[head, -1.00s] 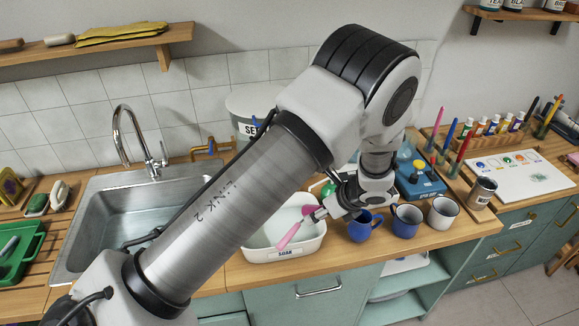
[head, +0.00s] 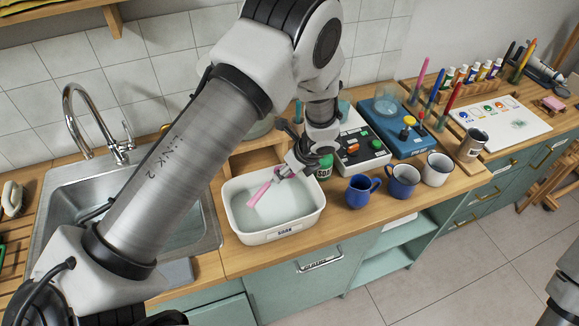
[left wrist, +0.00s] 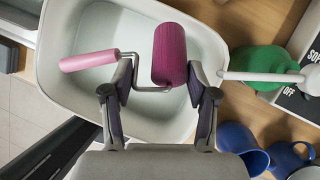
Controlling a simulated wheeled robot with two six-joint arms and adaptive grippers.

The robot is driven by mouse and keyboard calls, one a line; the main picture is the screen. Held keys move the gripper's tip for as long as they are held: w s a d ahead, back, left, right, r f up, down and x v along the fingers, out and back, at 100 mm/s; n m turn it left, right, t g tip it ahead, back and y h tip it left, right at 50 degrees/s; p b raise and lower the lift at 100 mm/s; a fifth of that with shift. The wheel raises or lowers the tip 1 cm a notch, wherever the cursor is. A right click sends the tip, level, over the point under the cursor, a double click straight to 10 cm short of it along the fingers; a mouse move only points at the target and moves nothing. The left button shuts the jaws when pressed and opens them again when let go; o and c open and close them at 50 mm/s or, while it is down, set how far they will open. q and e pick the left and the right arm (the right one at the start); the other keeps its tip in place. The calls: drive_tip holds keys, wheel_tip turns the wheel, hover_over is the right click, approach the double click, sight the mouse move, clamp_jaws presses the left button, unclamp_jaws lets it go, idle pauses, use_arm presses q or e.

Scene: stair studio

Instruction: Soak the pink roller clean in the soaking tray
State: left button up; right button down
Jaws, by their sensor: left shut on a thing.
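The white soaking tray (head: 275,236), labelled SOAK, stands on the counter beside the sink and holds pale water; its rim shows in the left wrist view (left wrist: 50,28). My left gripper (head: 284,173) is over the tray's back right part, shut on the pink roller (head: 258,195). In the left wrist view the roller's magenta sleeve (left wrist: 169,55) lies between my left gripper's fingers (left wrist: 160,84), with the light pink handle to the left. The roller is over the tray; I cannot tell whether it touches the water. My right gripper is not in view.
A green soap bottle (head: 325,167) stands right of the tray, near a white button box (head: 362,153) and a blue device (head: 398,128). Two blue mugs (head: 357,192) and a white mug (head: 437,169) stand along the counter's front. The steel sink (head: 70,205) is left.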

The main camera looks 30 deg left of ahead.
use_arm(q)
drive_tip(key=f+b, duration=0.2)
drive_tip(key=d+f+b, duration=0.1)
drive_tip(key=f, duration=0.2)
drive_tip(key=shift+s+b, duration=0.1)
drive_tip(key=shift+b, duration=0.25)
drive_tip(key=shift+a+f, duration=0.2)
drive_tip(key=shift+f, duration=0.1)
drive_tip(key=shift+d+r, duration=0.15)
drive_tip(key=shift+d, duration=0.1)
drive_tip(key=shift+a, duration=0.15)
idle(1.2)
wheel_tip(320, 180, up, 9)
drive_tip(key=p, duration=0.7)
drive_tip(key=shift+r, duration=1.25)
